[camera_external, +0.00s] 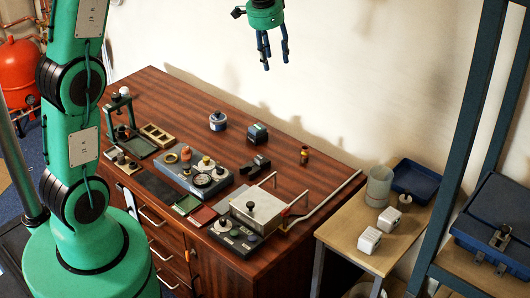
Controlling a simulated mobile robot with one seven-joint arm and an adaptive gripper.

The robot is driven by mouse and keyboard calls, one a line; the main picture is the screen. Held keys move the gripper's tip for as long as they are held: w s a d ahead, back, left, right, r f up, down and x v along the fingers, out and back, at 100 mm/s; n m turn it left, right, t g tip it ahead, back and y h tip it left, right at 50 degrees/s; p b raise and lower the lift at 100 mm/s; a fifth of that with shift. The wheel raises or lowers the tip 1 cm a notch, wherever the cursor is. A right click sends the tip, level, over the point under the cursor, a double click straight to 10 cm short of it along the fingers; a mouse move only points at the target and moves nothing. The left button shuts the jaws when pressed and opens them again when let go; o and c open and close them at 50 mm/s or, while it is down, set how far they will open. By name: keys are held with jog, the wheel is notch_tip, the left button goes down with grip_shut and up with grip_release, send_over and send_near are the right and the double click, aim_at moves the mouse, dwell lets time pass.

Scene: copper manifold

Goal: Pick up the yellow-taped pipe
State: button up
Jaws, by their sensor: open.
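My gripper (275,63) hangs high in front of the white wall, above the back of the wooden table. Its dark blue fingers point down, are apart and hold nothing. I cannot surely make out a yellow-taped pipe. A thin pale pipe or rod (335,199) lies along the table's right edge; its near end is by a small red and yellowish part (285,214). A small reddish-brown upright piece (304,155) stands near the back right of the table. Any tape is too small to tell. My gripper is well above and apart from all of these.
The wooden table (190,100) bears a grey device with knobs (178,178), a silver box (258,207), a green stand (120,112) and small jars. A lower side table (345,234) holds a grey cup (379,186), white blocks and a blue bin (415,180). A blue frame (467,130) stands right.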

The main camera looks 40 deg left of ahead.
jog(key=w+f+m+p, duration=0.1)
jog(key=w+f, duration=0.7)
jog(key=w, duration=0.1)
jog(key=m+g+p, duration=0.3)
send_over(305, 147)
notch_tip(305, 147, down, 28)
jog(key=shift+r, duration=0.15)
jog(key=shift+f+b, duration=0.3)
jog(key=shift+f, duration=4)
jog(key=shift+s+f, duration=0.1)
jog(key=shift+f, duration=2.5)
